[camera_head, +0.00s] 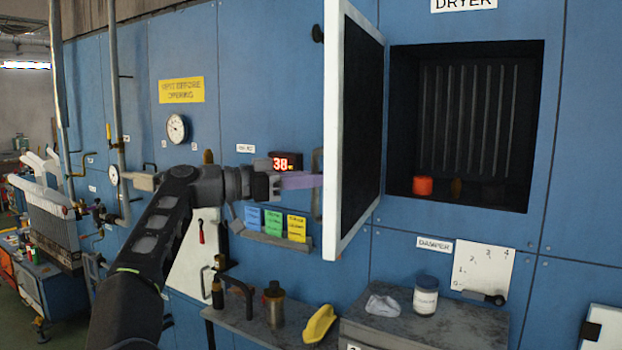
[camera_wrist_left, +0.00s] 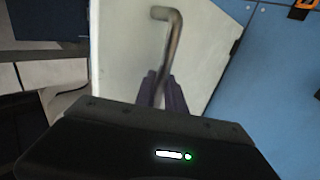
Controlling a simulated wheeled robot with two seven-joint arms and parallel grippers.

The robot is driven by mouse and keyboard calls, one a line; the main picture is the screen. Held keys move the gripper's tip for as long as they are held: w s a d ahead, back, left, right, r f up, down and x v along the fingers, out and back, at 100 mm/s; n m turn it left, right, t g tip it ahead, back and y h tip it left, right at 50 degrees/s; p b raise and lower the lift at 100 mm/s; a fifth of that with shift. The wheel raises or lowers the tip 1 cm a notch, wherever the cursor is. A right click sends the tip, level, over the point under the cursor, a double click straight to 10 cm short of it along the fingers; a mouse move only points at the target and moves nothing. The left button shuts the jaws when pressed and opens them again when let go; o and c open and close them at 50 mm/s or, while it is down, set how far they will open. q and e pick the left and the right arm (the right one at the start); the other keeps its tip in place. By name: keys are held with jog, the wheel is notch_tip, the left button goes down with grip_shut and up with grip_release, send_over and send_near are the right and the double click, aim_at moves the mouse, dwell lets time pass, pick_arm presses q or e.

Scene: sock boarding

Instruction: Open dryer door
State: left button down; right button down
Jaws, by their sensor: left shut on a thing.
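The dryer door (camera_head: 352,120), white-edged with a dark inner face, stands swung open to the left of the dark dryer opening (camera_head: 465,110). Its bent metal handle (camera_head: 317,160) is on the door's outer side and also shows in the left wrist view (camera_wrist_left: 173,45). My left gripper (camera_head: 312,180), with purple fingers, is shut on the handle; in the wrist view the fingers (camera_wrist_left: 162,92) are on either side of the bar. Inside the opening are an orange-red object (camera_head: 423,186) and a small brown one (camera_head: 456,187). My right gripper is not in view.
Below the opening, a grey shelf (camera_head: 440,328) holds a white-labelled jar (camera_head: 425,295) and a crumpled pale cloth (camera_head: 383,305). A lower bench bears a brass canister (camera_head: 274,303) and a yellow object (camera_head: 319,323). Coloured cards (camera_head: 297,228) stand on a ledge behind my gripper.

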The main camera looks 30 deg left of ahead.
pick_arm(q)
jog(key=shift+r, duration=0.25)
jog(key=c, duration=1.6)
grip_release()
jog(key=shift+w+d+f, duration=0.15)
jog(key=shift+w+d, duration=0.05)
jog(key=shift+w, duration=0.05)
jog(key=shift+o, duration=1)
jog(key=shift+s, duration=0.1)
jog(key=shift+a+f, duration=0.1)
jog(key=shift+s+a, duration=0.2)
jog(key=shift+a, duration=0.05)
jog(key=v, duration=0.7)
jog(key=shift+b, duration=0.4)
